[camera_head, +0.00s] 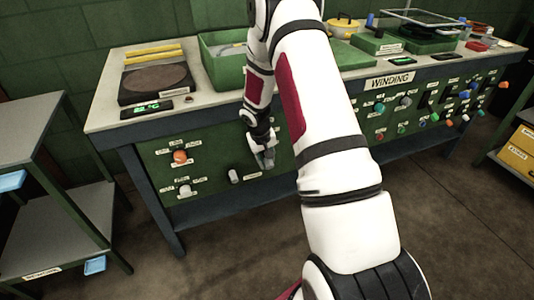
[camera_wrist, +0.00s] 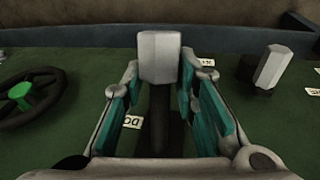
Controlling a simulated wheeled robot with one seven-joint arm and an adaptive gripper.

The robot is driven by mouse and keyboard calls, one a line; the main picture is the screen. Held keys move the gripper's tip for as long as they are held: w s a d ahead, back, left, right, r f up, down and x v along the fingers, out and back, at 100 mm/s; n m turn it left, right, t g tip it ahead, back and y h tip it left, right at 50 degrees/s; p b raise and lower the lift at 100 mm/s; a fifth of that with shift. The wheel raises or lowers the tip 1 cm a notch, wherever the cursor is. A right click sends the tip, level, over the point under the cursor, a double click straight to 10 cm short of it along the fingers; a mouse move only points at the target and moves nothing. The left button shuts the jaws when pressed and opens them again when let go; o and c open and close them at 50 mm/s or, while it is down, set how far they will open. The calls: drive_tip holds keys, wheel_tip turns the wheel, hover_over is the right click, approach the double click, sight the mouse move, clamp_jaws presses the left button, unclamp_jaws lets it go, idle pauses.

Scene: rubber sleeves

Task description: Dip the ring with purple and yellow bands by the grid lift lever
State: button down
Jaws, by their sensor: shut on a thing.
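My gripper (camera_head: 263,155) is low in front of the green front panel of the bench. In the wrist view its two teal-padded fingers (camera_wrist: 159,85) stand on either side of a lever with a pale grey block handle (camera_wrist: 160,57) and a dark stem, and are shut on it. A label is partly hidden beside the stem, so I cannot read whether this is the grid lift lever. I cannot make out a ring with purple and yellow bands in either view. My arm hides the middle of the bench.
A black handwheel with a green hub (camera_wrist: 20,95) is left of the lever; another grey lever (camera_wrist: 271,67) is right. On the bench are a green bin (camera_head: 222,72), a dark plate (camera_head: 155,85) and yellow bars (camera_head: 152,49). A shelf (camera_head: 28,130) stands left.

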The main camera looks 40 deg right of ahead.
drive_tip(key=shift+d+r+g+p, duration=0.15)
drive_tip(key=shift+r+g+p, duration=0.35)
drive_tip(key=shift+p, duration=0.35)
drive_tip(key=shift+r+g+y, duration=0.25)
drive_tip(key=shift+g+y, duration=0.15)
drive_tip(key=shift+g, duration=0.1)
drive_tip(key=c, duration=1.3)
unclamp_jaws()
drive_tip(key=shift+o, duration=0.3)
drive_tip(key=shift+s, duration=0.1)
wheel_tip(320, 180, up, 7)
drive_tip(key=a, duration=0.1)
drive_tip(key=shift+w+a+r, duration=0.15)
drive_tip(key=shift+w+a, duration=0.1)
drive_tip(key=shift+a, duration=0.05)
